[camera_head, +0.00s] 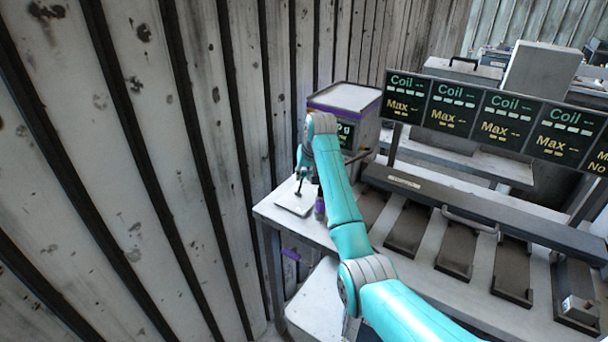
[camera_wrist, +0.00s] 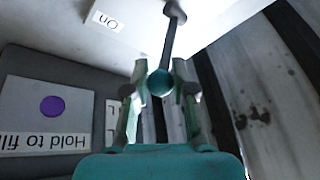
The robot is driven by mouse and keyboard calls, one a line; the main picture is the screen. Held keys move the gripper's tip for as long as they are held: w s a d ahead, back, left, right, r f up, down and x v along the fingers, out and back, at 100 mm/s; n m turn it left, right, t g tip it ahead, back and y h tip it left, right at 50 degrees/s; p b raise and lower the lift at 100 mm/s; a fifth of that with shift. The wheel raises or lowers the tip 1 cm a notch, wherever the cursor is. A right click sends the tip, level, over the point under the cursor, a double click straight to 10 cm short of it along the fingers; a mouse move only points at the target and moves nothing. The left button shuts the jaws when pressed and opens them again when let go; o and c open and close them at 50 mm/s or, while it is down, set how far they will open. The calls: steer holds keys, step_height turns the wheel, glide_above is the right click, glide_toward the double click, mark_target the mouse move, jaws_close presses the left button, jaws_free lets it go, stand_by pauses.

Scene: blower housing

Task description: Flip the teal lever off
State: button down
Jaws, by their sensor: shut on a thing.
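The teal lever is a dark rod with a teal ball knob (camera_wrist: 160,82), seen in the wrist view. Its rod runs up the picture to a round pivot on a white surface. My gripper (camera_wrist: 160,90) is shut on the knob, one finger at each side. A white label reading "On" (camera_wrist: 107,22) lies on the surface left of the rod. In the head view the lever's dark rod (camera_head: 299,187) stands on a pale plate (camera_head: 292,203) at the bench's left end.
A panel with a purple button (camera_wrist: 52,106) and a "Hold to fill" label (camera_wrist: 45,140) is left of my fingers. A grey box with a purple band (camera_head: 345,100) stands behind the lever. A ribbed wall (camera_head: 200,150) is close on the left. Coil displays (camera_head: 450,105) stand at right.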

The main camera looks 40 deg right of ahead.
mark_target(298, 192)
steer(key=shift+a, duration=0.15)
steer(key=h, duration=0.1)
steer(key=a, duration=0.1)
steer(key=t+h, duration=0.1)
steer(key=shift+s+a+r+n+h, duration=0.25)
steer(key=shift+s+a+n+h, duration=0.05)
steer(key=shift+s+a+r+n+t+h, duration=0.15)
steer(key=shift+a+t+h, duration=0.1)
steer(key=shift+a+h, duration=0.25)
steer(key=shift+s+a+f+n+t+h, duration=0.15)
steer(key=shift+a+t+h, duration=0.1)
steer(key=shift+h, duration=0.45)
steer(key=a+h, duration=0.1)
steer(key=t+h, duration=0.1)
steer(key=shift+s+a+n+t+h, duration=0.3)
steer(key=shift+s+a+n+h, duration=0.05)
steer(key=shift+a+n+h, duration=0.05)
steer(key=shift+s+a+f+n+t+h, duration=0.15)
steer(key=shift+a+t+h, duration=0.25)
steer(key=shift+h, duration=0.2)
steer(key=shift+s+a+f+n+t+h, duration=0.15)
steer(key=shift+a+t+h, duration=0.2)
steer(key=shift+h, duration=0.25)
steer(key=c, duration=0.9)
jaws_free()
steer(key=shift+c, duration=0.2)
